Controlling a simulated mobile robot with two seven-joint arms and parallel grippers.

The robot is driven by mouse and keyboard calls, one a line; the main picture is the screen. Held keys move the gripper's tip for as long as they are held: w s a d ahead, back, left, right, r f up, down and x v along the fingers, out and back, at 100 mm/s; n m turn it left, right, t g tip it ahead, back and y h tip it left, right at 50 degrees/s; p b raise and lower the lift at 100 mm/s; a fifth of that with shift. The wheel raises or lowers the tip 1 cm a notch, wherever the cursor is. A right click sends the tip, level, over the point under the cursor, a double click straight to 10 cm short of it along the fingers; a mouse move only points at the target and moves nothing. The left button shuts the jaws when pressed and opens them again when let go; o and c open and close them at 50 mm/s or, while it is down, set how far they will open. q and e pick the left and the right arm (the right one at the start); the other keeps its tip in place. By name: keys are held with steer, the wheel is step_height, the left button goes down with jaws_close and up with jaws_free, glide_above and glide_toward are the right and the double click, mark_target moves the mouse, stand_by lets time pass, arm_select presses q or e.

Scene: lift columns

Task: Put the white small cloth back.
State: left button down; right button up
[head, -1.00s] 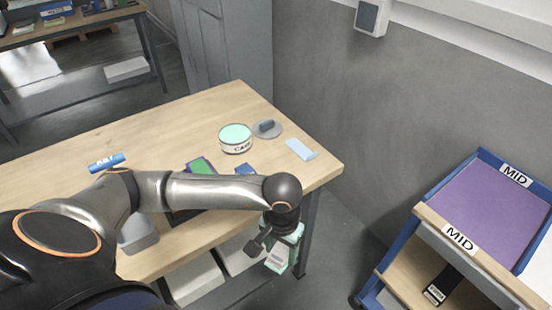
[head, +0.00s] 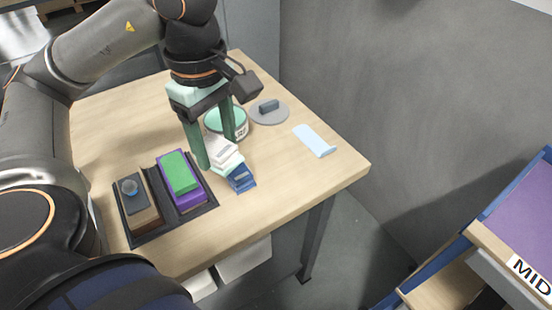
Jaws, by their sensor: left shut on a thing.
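A white small cloth (head: 225,153), folded in layers, is between the fingers of my left gripper (head: 217,153) over the wooden table (head: 290,170). My left gripper points down and is shut on this cloth. The cloth is close beside a folded blue cloth (head: 241,179) and overlaps its upper edge in the picture; I cannot tell whether they touch. The green fingers partly hide the white cloth and a round mint-topped tin (head: 212,116) behind it. My right gripper is not in view.
A black tray (head: 131,226) to the left holds a green-and-purple block (head: 180,173) and a brown block with a dark top (head: 139,208). A grey disc with a handle (head: 268,111) and a light blue cloth (head: 315,141) lie to the right. The front right tabletop is clear.

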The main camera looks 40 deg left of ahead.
arm_select(q)
steer(key=w+d+f, duration=0.2)
steer(key=w+f, duration=0.1)
steer(key=w, duration=0.5)
glide_above(278, 166)
steer(key=s, duration=0.1)
step_height(278, 166, down, 5)
steer(key=shift+s+a+f+b, duration=0.1)
steer(key=shift+f+b, duration=0.05)
steer(key=shift+b, duration=0.15)
steer(key=shift+w+f, duration=0.55)
steer(key=shift+f, duration=0.2)
steer(key=shift+w+f, duration=0.1)
steer(key=shift+f, duration=1.4)
steer(key=shift+f, duration=0.1)
steer(key=shift+f, duration=0.15)
steer(key=shift+c, duration=0.7)
jaws_free()
step_height(278, 166, up, 13)
steer(key=p, duration=0.1)
steer(key=shift+f, duration=0.2)
